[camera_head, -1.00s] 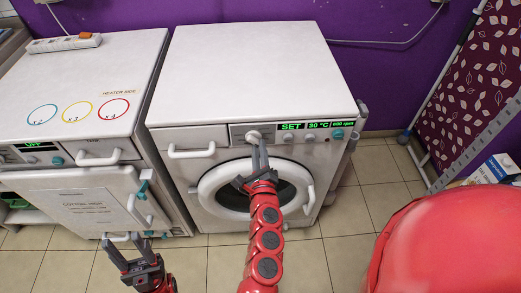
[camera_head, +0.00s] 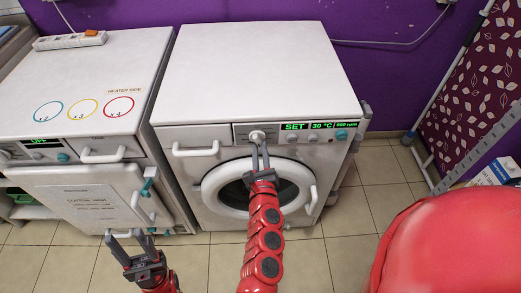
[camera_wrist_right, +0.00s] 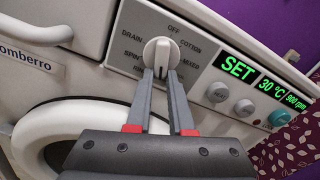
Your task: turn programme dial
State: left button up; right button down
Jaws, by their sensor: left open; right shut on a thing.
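The programme dial (camera_head: 257,136) is a white round knob with a raised grip on the washing machine's (camera_head: 250,70) front panel. In the right wrist view the dial (camera_wrist_right: 161,54) has labels around it, including OFF, COTTON, MIXED, SPIN and DRAIN. My right gripper (camera_head: 259,149) is shut on the dial; in the right wrist view its fingertips (camera_wrist_right: 160,72) sit either side of the dial's grip. The display (camera_wrist_right: 238,68) reads SET, 30 °C and a partly blurred rpm figure. My left gripper (camera_head: 126,237) is open and empty, low in front of the left-hand cabinet.
Small buttons and a teal knob (camera_head: 341,134) sit right of the dial. The round door (camera_head: 225,205) is below, with a handle. A heater unit (camera_head: 90,75) with a power strip (camera_head: 70,41) stands left. Tiled floor (camera_head: 335,250) is clear in front.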

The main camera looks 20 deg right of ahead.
jog(key=c, duration=0.8)
grip_release()
jog(key=v, duration=0.7)
jog(key=shift+s+b, duration=0.3)
